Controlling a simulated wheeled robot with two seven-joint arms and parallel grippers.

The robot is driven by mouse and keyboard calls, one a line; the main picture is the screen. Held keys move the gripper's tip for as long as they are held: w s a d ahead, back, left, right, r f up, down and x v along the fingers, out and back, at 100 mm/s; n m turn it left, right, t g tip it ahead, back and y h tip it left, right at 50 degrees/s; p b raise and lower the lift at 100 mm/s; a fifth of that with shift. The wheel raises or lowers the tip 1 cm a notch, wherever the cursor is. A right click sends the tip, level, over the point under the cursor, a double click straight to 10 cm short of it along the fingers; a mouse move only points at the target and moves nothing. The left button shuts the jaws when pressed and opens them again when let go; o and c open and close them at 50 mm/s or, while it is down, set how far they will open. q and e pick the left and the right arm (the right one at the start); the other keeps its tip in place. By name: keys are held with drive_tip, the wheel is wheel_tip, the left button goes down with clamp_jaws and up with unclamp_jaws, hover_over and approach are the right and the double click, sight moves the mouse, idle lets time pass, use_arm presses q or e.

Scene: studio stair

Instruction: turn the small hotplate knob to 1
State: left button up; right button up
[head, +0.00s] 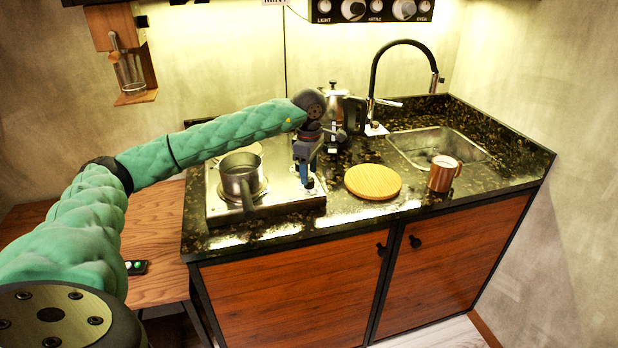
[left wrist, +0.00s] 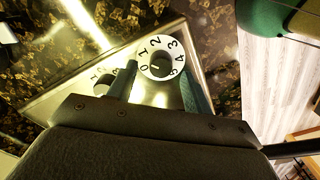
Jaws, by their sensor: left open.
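The hotplate (head: 282,188) is a pale metal unit set on the dark counter. In the left wrist view, a dark round knob (left wrist: 160,66) sits on a white dial numbered 0 to 5. I cannot read its pointer clearly. My left gripper (head: 305,182) is over the hotplate's right side and points down. Its open fingers (left wrist: 160,92) stand on either side of the dial's near edge, with the knob just ahead of the gap. I cannot tell whether they touch it. A second dial (left wrist: 98,78) is partly hidden behind the left finger. My right gripper is out of view.
A saucepan (head: 238,180) stands on the hotplate's left part, handle towards the front. A round wooden board (head: 372,182) lies to the right, then a copper mug (head: 441,177) by the sink (head: 402,146).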

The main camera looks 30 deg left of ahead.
use_arm(q)
wheel_tip(320, 180, up, 4)
drive_tip(key=shift+f+b, duration=0.1)
drive_tip(key=shift+b, duration=0.3)
drive_tip(key=shift+r, duration=0.8)
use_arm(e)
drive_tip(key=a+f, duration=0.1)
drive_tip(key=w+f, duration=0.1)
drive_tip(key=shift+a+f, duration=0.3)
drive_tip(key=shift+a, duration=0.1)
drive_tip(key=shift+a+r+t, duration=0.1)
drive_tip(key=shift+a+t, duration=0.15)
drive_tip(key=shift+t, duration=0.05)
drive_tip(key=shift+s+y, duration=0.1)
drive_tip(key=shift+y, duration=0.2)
